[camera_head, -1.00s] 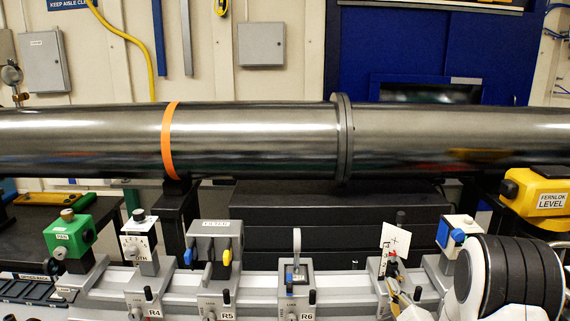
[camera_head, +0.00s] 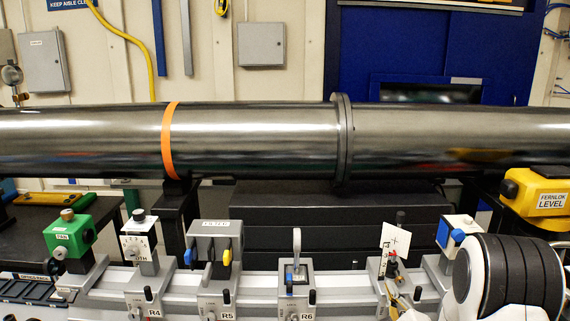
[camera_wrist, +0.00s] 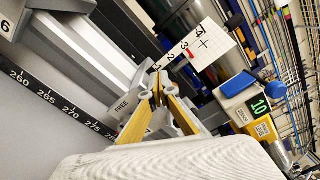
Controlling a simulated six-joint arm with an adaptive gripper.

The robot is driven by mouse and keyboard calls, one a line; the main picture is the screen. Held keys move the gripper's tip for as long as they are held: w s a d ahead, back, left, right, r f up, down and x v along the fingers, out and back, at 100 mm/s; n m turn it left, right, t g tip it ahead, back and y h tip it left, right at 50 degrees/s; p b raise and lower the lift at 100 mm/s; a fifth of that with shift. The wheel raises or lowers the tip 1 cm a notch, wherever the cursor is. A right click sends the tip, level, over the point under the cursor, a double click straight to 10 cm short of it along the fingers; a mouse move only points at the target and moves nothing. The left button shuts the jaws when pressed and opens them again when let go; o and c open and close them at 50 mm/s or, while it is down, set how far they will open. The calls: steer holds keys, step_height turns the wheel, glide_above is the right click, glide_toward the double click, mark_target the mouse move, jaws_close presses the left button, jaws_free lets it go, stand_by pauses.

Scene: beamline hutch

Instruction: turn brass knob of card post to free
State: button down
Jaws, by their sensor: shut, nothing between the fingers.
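The card post holds a white card (camera_head: 397,239) with a cross, tilted a little, on a grey rail carriage at the right. The card (camera_wrist: 206,43) also shows at the top of the wrist view, above a numbered scale with a red mark.
A blue-and-white unit (camera_head: 459,233) stands just right of the post, with a green "10" display in the wrist view. A lever carriage marked R6 (camera_head: 296,282) stands to the left. The large steel pipe (camera_head: 260,140) runs across behind. A yellow level box (camera_head: 538,192) is at right.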

mark_target(399, 281)
steer(key=s, duration=0.4)
steer(key=shift+s, duration=0.35)
steer(key=shift+d+r, duration=0.1)
steer(key=shift+s+d+r, duration=0.5)
steer(key=shift+d+r, duration=0.35)
steer(key=shift+d, duration=0.05)
steer(key=shift+w, duration=0.2)
steer(key=shift+w, duration=3.3)
steer(key=shift+d+f, duration=0.35)
steer(key=shift+f, duration=0.2)
